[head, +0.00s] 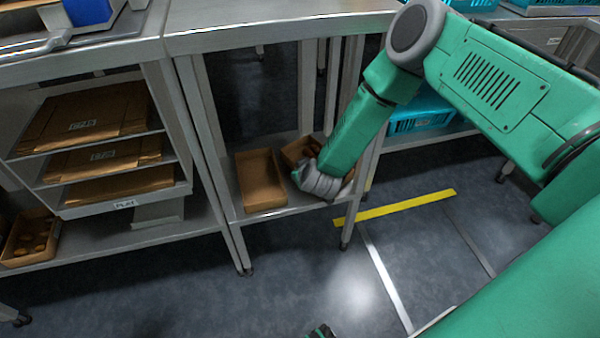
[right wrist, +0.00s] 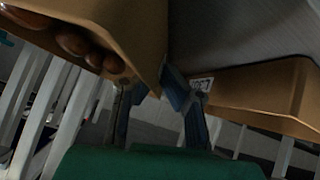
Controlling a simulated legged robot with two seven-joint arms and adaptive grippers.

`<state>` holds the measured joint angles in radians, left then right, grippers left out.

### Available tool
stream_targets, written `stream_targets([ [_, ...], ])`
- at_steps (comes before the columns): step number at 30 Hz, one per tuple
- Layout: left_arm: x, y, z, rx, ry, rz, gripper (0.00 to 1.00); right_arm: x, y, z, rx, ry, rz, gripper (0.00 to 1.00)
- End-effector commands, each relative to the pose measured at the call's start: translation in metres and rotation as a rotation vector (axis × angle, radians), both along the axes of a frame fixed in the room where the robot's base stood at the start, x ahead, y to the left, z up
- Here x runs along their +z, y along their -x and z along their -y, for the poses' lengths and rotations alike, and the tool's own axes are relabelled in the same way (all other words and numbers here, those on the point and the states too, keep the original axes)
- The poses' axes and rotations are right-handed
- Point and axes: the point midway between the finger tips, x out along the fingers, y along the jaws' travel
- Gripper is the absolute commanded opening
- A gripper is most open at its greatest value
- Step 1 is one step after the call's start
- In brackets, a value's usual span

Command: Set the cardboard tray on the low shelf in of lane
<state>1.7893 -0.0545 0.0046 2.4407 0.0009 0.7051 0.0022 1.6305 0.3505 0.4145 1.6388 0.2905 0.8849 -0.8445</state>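A brown cardboard tray (head: 297,149) is at the right end of the low shelf (head: 226,196) in the middle bay. My right gripper (head: 322,182) covers much of it in the head view. In the right wrist view, this tray (right wrist: 140,40) holds several brown dates and looks tilted. The blue fingers of my right gripper (right wrist: 155,92) close around its near corner, one on each side. Whether its base rests on the shelf is hidden.
An empty cardboard tray (head: 262,182) stands on the low shelf just left; the right wrist view shows a labelled tray (right wrist: 265,92). Metal legs (head: 213,150) frame the bay. A rack with flat cardboard (head: 95,120) is left. A yellow floor strip (head: 400,208) lies right.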

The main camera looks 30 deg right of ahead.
Motion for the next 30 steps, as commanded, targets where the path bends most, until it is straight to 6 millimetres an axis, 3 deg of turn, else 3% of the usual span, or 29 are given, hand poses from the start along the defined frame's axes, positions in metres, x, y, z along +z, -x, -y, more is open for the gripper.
stream_targets([
  [2, 0.000, 0.000, 0.000, 0.000, 0.000, 0.000, 0.40, 0.001, 0.000, 0.000, 0.001, 0.001, 0.001, 0.00],
  [4, 0.000, 0.000, 0.000, 0.000, 0.000, 0.000, 0.40, 0.001, 0.000, -0.001, 0.001, 0.001, 0.001, 0.24],
  [5, 0.000, 0.000, 0.000, 0.000, 0.000, 0.000, 0.40, 0.001, 0.000, -0.001, 0.001, 0.001, 0.001, 0.29],
  [17, 0.001, 0.002, 0.000, 0.000, 0.000, 0.003, 0.40, 0.004, 0.004, -0.002, 0.002, -0.001, 0.000, 0.29],
  [30, 0.001, 0.001, 0.000, 0.000, 0.000, 0.003, 0.40, 0.060, 0.062, -0.018, 0.006, 0.003, 0.000, 0.29],
])
